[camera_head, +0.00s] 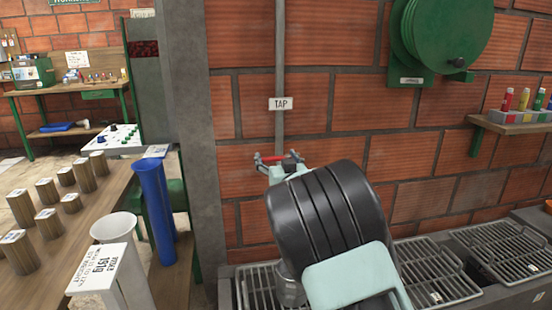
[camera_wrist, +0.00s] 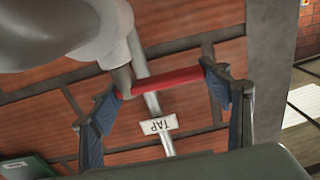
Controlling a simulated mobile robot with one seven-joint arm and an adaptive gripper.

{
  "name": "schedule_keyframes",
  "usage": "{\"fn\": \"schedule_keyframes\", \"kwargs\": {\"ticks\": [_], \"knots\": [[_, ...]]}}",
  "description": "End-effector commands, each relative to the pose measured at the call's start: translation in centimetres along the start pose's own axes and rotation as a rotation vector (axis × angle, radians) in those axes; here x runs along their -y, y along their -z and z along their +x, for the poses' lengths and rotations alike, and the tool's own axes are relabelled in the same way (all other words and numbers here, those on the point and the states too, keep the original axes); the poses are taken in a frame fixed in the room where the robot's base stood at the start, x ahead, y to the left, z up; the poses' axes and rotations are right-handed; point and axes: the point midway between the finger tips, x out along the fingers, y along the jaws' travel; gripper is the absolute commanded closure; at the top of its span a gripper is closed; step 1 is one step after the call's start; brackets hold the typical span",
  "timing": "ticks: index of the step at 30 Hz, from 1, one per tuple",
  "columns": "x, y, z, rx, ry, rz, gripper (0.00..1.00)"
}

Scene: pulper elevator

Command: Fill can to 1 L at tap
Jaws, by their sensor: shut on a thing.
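The tap's red lever (camera_head: 280,158) shows on the brick wall below the TAP sign (camera_head: 281,104). My gripper (camera_head: 278,160) is shut on the lever, with a finger at each end of the red bar. The wrist view shows the red lever (camera_wrist: 165,82) between the blue finger pads of my gripper (camera_wrist: 160,95). A grey rounded body (camera_wrist: 65,35) fills the upper left there; I cannot tell what it is. A grey metal vessel (camera_head: 289,286), perhaps the can, stands on the grating, mostly hidden by my arm. Its water level is not visible.
Grated trays (camera_head: 430,268) run along the wall.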

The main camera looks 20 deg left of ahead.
Motion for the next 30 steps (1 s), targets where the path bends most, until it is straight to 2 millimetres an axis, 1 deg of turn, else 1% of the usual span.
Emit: {"fn": "schedule_keyframes", "kwargs": {"ticks": [1,5,21,30], "knots": [[-0.3,0.1,-0.1,-0.002,0.014,0.001,0.73],[-0.4,0.2,-0.3,-0.002,0.073,0.001,0.73],[-0.5,0.4,-1.2,-0.002,0.364,0.001,0.73],[-0.4,0.2,-1.5,-0.003,0.449,0.001,0.73]]}}
